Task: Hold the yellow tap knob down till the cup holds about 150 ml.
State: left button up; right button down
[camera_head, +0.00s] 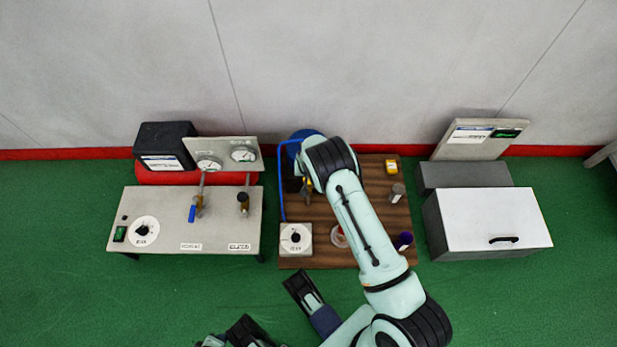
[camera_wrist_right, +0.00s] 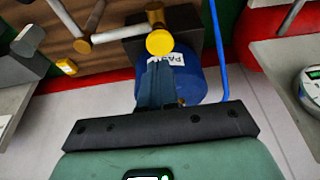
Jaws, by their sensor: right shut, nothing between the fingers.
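The yellow tap knob (camera_wrist_right: 160,42) shows as a round yellow disc in the right wrist view, in front of the blue tank (camera_wrist_right: 185,75). My right gripper (camera_wrist_right: 158,62) is shut and empty, its fingertips just below the knob in that picture. I cannot tell whether they touch it. In the head view my right arm reaches over the wooden board (camera_head: 375,262) and hides the gripper and most of the tap.
A white dial box (camera_head: 296,238) and a blue tube (camera_head: 282,195) are at the board's left. A small jar (camera_head: 397,192), a yellow block (camera_head: 391,166) and a purple-topped item (camera_head: 403,240) are at its right. A gauge bench (camera_head: 200,225) and a grey box (camera_head: 490,220) flank it.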

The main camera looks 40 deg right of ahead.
pick_arm(q)
jog(key=shift+t, duration=0.6)
jog(key=shift+w+d+r+p, duration=0.25)
jog(key=shift+w+r+p, duration=0.15)
jog(key=shift+r, duration=0.3)
jog(key=shift+w+d+r+p, duration=0.3)
jog(key=shift+w+r, duration=0.15)
jog(key=shift+r, duration=0.3)
jog(key=shift+w+d+r+p, duration=0.2)
jog(key=shift+w+r+p, duration=0.2)
jog(key=shift+r, duration=0.3)
pick_arm(e)
jog(key=v, duration=0.7)
jog(key=shift+r, duration=0.3)
jog(key=shift+w, duration=0.1)
jog(key=shift+f, duration=0.1)
